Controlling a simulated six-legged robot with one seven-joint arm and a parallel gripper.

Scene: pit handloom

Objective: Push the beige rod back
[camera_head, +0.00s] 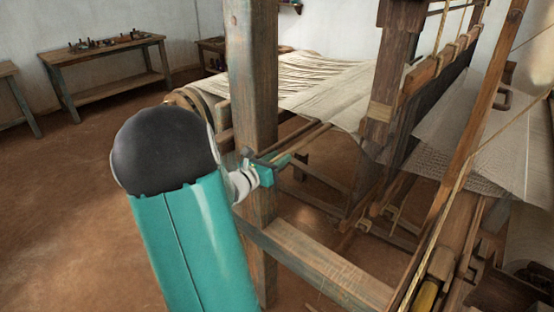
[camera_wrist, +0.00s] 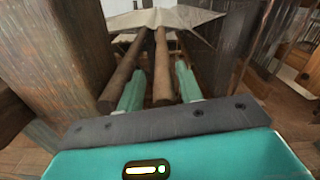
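Two long rods run away from me in the wrist view. A brown rod (camera_wrist: 122,76) lies at the left, over the left finger. A second, brownish rod (camera_wrist: 162,68) lies between the two teal fingers. I cannot tell for sure which is the beige rod. In the head view a light rod (camera_head: 305,138) runs from beside the post toward the cloth. My gripper (camera_wrist: 160,88) is open, its fingers spread on either side of the middle rod; contact is unclear. In the head view my gripper (camera_head: 283,160) is just right of the post, at the rods' near end.
A thick wooden post (camera_head: 253,80) stands close beside my arm. A horizontal beam (camera_head: 315,262) runs below my gripper. Pale cloth (camera_head: 335,95) stretches over the loom behind. A bench (camera_head: 105,65) with small items stands at the back left. The floor at left is clear.

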